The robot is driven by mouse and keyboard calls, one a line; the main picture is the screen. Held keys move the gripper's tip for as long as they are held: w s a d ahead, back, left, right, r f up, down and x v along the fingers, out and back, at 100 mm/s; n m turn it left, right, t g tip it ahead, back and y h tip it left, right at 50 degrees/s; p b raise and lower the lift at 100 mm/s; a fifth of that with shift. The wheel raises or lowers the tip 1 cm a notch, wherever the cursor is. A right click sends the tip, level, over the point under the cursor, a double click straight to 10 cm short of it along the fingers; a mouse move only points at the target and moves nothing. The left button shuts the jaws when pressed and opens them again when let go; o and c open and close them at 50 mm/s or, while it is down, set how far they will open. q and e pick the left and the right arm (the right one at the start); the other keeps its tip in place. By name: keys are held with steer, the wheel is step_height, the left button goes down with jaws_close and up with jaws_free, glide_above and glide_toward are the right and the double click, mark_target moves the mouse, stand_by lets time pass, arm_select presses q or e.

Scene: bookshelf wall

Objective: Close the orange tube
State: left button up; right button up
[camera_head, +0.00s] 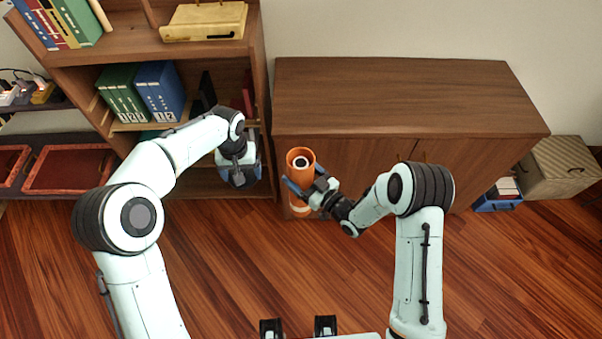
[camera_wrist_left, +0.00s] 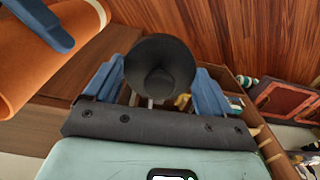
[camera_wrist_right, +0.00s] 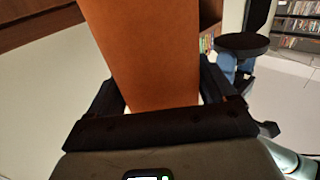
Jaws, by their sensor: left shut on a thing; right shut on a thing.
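The orange tube (camera_head: 303,172) stands roughly upright in the head view, its top end open with a pale ring and dark centre inside. My right gripper (camera_head: 305,190) is shut around the tube's side; in the right wrist view the tube (camera_wrist_right: 150,50) passes between its fingers. My left gripper (camera_head: 240,172) is to the left of the tube, apart from it. It is shut on a round black cap (camera_wrist_left: 160,68), seen between its blue fingers. The cap also shows in the right wrist view (camera_wrist_right: 242,43), beside the tube and not touching it.
A brown wooden cabinet (camera_head: 400,100) stands just behind the tube. A bookshelf (camera_head: 180,50) with binders (camera_head: 160,90) is behind the left gripper. A box (camera_head: 555,168) sits at the far right. The wooden floor in front is clear.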

arm_select(q)
steer(key=d+r+m, duration=0.1)
steer(key=d+r, duration=1.3)
steer(key=d, duration=0.2)
steer(key=shift+w, duration=0.45)
steer(key=shift+d+f, duration=0.1)
steer(key=shift+f, duration=0.1)
steer(key=shift+f, duration=1.85)
steer(key=shift+s+f, duration=0.1)
steer(key=shift+f, duration=0.05)
steer(key=shift+f, duration=0.75)
steer(key=shift+f, duration=0.55)
